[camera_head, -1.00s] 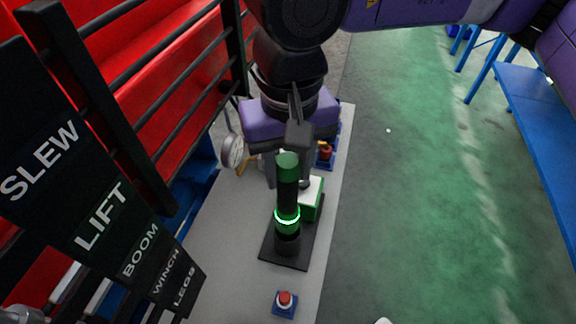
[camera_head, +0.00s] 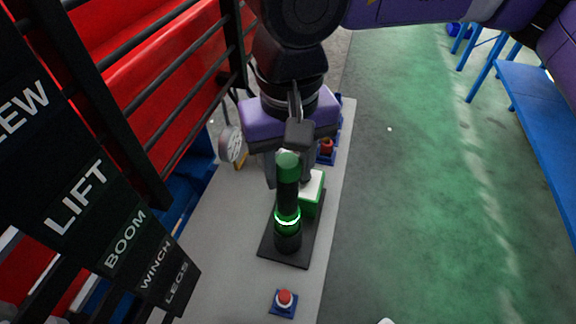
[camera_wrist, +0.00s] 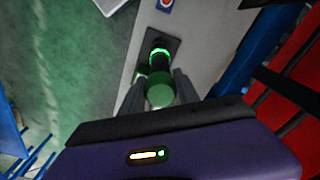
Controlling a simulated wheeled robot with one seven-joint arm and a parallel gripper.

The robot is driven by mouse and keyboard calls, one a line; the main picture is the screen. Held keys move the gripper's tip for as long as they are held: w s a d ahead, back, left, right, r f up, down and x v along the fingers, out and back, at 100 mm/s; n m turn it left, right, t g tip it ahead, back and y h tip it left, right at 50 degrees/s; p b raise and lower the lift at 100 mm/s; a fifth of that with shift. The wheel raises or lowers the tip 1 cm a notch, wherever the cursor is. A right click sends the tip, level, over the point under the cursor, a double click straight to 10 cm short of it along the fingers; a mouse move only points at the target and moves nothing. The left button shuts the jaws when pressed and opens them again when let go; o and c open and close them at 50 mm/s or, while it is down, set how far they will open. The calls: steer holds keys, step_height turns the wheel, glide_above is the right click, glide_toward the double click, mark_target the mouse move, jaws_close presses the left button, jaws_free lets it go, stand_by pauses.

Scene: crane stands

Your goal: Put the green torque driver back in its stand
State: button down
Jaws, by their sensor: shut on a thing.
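The green torque driver (camera_head: 288,166) stands upright, with a green top and a dark body. Its lower end is at the dark cup of the stand, where a green ring glows; I cannot tell how deep it sits. The stand's black base plate (camera_head: 300,258) lies flat on the grey bench. My gripper (camera_head: 286,182) is shut on the driver's upper part from behind. In the wrist view the driver's round green cap (camera_wrist: 160,92) is between the two fingers, and the glowing ring (camera_wrist: 158,50) shows beyond it.
A green and white box (camera_head: 311,193) is close right of the driver. A red button on a blue base (camera_head: 284,302) is in front. A round gauge (camera_head: 231,145) and a red item (camera_head: 327,148) are farther back.

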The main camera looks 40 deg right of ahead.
steer(key=shift+f+b, duration=1.3)
steer(key=shift+b, duration=0.1)
steer(key=c, duration=0.8)
jaws_free()
steer(key=shift+r, duration=0.1)
steer(key=shift+r+p, duration=1.25)
steer(key=shift+r, duration=1.2)
steer(key=r, duration=0.7)
steer(key=shift+s+r, duration=0.2)
steer(key=shift+r, duration=0.2)
